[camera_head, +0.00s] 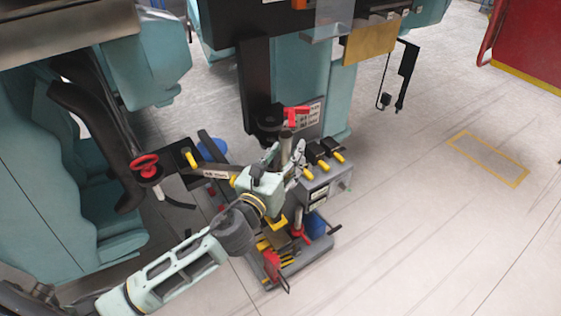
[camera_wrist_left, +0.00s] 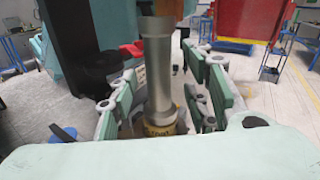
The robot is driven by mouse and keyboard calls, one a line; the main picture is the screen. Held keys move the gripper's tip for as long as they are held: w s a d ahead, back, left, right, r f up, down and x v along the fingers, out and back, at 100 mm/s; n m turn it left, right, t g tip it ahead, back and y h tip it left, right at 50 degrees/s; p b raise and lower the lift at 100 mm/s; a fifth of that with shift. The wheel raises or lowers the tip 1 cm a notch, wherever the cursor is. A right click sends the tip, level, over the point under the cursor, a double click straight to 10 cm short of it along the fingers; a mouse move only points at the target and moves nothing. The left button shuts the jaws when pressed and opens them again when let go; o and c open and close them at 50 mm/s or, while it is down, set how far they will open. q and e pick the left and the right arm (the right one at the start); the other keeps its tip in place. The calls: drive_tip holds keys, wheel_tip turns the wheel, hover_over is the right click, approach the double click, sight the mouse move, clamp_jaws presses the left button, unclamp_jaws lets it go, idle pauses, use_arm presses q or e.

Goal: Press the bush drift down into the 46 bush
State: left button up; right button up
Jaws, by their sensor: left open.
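The bush drift (camera_wrist_left: 158,70) is a grey metal cylinder with a wider top. In the left wrist view it stands near upright between my left gripper's fingers (camera_wrist_left: 160,98), with gaps visible on both sides. Its lower end meets a yellow, brass-like ring (camera_wrist_left: 160,129) with dark marks, likely the 46 bush; I cannot tell how deep it sits. In the head view my left gripper (camera_head: 284,162) is open at the work stand, and the drift (camera_head: 287,143) shows as a grey post there. My right gripper is not in view.
A grey box (camera_head: 318,180) with black and yellow handles stands right of the gripper. A red handwheel (camera_head: 144,164) is at left. A dark column (camera_head: 258,85) rises behind. Tools lie on the stand's lower tray (camera_head: 292,268).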

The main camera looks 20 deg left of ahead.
use_arm(q)
drive_tip(key=s+a, duration=0.1)
drive_tip(key=s, duration=1)
drive_tip(key=shift+s+a, duration=0.2)
drive_tip(key=shift+s, duration=0.15)
drive_tip(key=s+a+f+n+g+y+b, duration=0.1)
drive_tip(key=s+a+f+n+g, duration=0.3)
drive_tip(key=f, duration=0.9)
drive_tip(key=a+f+n+g+y+b, duration=0.15)
drive_tip(key=f+n, duration=0.45)
drive_tip(key=f, duration=0.7)
drive_tip(key=s+a+f+n+g, duration=0.25)
drive_tip(key=f+n, duration=0.25)
drive_tip(key=f, duration=0.9)
drive_tip(key=s+a+f+n+g+b, duration=0.15)
drive_tip(key=s+f+n+g, duration=0.25)
drive_tip(key=s+f+n, duration=0.65)
drive_tip(key=s+d+f+n+g, duration=0.2)
drive_tip(key=s+f+n, duration=0.2)
drive_tip(key=s+f, duration=0.3)
drive_tip(key=s+d+f+n+g+b, duration=0.1)
drive_tip(key=s+f+n, duration=0.3)
drive_tip(key=s+f, duration=0.4)
drive_tip(key=s+d+g, duration=0.1)
drive_tip(key=s, duration=0.6)
drive_tip(key=shift+d+g, duration=0.25)
drive_tip(key=shift+g, duration=0.15)
drive_tip(key=shift+f+n, duration=0.1)
drive_tip(key=shift+n, duration=0.15)
drive_tip(key=shift+c, duration=0.7)
